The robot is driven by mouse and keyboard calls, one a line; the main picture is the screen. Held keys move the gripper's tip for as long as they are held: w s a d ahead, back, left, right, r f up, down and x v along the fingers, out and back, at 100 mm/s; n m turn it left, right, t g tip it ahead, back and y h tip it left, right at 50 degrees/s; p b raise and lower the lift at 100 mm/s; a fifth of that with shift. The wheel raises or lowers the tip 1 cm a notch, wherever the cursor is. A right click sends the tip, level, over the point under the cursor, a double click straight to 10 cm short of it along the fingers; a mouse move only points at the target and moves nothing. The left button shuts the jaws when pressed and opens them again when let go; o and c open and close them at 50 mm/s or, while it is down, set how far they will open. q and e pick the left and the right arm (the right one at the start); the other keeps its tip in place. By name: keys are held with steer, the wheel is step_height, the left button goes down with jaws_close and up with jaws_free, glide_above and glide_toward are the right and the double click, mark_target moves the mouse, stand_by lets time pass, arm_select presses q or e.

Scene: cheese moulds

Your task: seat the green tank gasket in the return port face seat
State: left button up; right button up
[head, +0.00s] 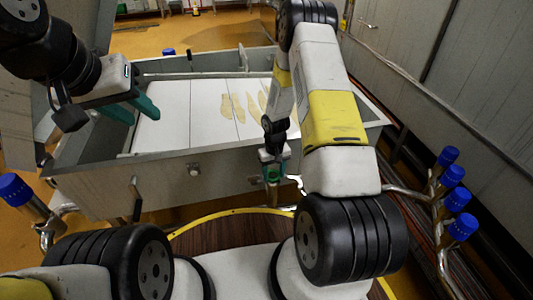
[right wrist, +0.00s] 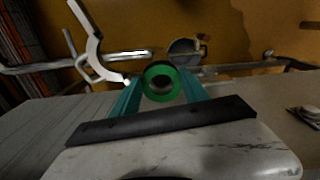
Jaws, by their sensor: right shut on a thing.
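The green tank gasket (right wrist: 149,92) is a ring with a dark centre, held between the teal fingers of my right gripper (right wrist: 161,90) in the right wrist view. In the head view my right gripper (head: 273,174) points down just in front of the tank's near wall (head: 160,178); the gasket is too small there to make out clearly. My left gripper (head: 131,112) is open and empty over the tank's left end. A round grey fitting (right wrist: 184,48) shows beyond the gasket, apart from it; I cannot tell if it is the return port face seat.
A metal pipe (right wrist: 225,68) runs behind the gasket, and a pale curved piece (right wrist: 88,52) stands left of it. A round fitting (head: 194,170) sits on the tank's near wall. Pale flat pieces (head: 238,107) lie on the white tank surface. Blue-capped pipes (head: 455,195) stand at right.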

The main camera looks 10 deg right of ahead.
steer(key=shift+f, duration=1)
steer(key=o, duration=1.5)
steer(key=shift+r, duration=1.15)
steer(key=shift+m, duration=0.9)
steer(key=s+r, duration=0.1)
steer(key=r, duration=0.7)
steer(key=s+r, duration=0.1)
steer(key=r, duration=0.8)
steer(key=s+a+r, duration=0.1)
steer(key=r, duration=0.7)
steer(key=shift+s+r, duration=0.3)
steer(key=shift+r, duration=0.1)
